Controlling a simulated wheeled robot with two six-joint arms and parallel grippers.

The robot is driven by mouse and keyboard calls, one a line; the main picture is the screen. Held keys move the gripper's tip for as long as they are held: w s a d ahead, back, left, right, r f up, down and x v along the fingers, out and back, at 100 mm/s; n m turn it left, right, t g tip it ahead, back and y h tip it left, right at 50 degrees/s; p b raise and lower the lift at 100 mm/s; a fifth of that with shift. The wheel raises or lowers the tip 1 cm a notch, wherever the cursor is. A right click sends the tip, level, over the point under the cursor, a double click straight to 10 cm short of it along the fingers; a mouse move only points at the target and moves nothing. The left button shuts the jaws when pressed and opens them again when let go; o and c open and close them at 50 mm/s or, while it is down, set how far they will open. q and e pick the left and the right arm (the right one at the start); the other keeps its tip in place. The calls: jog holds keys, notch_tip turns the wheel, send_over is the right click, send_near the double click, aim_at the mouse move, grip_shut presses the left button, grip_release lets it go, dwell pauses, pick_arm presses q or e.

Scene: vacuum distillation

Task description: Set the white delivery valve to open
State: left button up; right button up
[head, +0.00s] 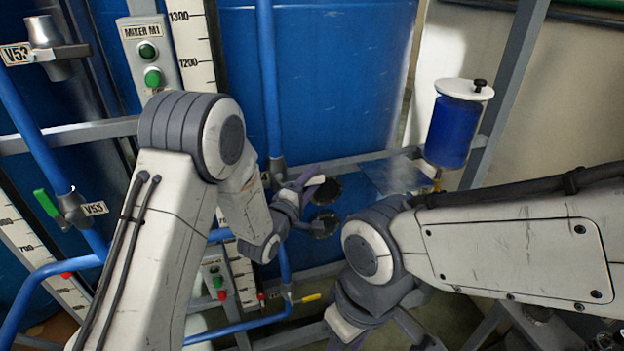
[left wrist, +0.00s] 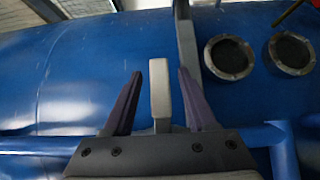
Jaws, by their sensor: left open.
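In the left wrist view, a pale white lever (left wrist: 160,92), which looks like the handle of the white delivery valve, stands lengthwise between the two purple fingers of my left gripper (left wrist: 159,75). A gap shows on each side of the lever, so the fingers are apart and not clamped on it. In the head view, my left gripper (head: 312,180) is in front of the blue tank, beside two dark round ports. The valve is mostly hidden there. My right gripper (head: 385,335) is at the bottom edge, partly cut off and partly behind its own arm.
A blue tank (head: 325,75) fills the back. Its round ports (left wrist: 229,57) lie right of my left fingers. Blue pipes (head: 268,80) and a green-handled valve V55 (head: 72,208) are at the left. A blue vessel with white lid (head: 453,130) stands at the right.

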pick_arm(q)
grip_shut()
dwell(1.4)
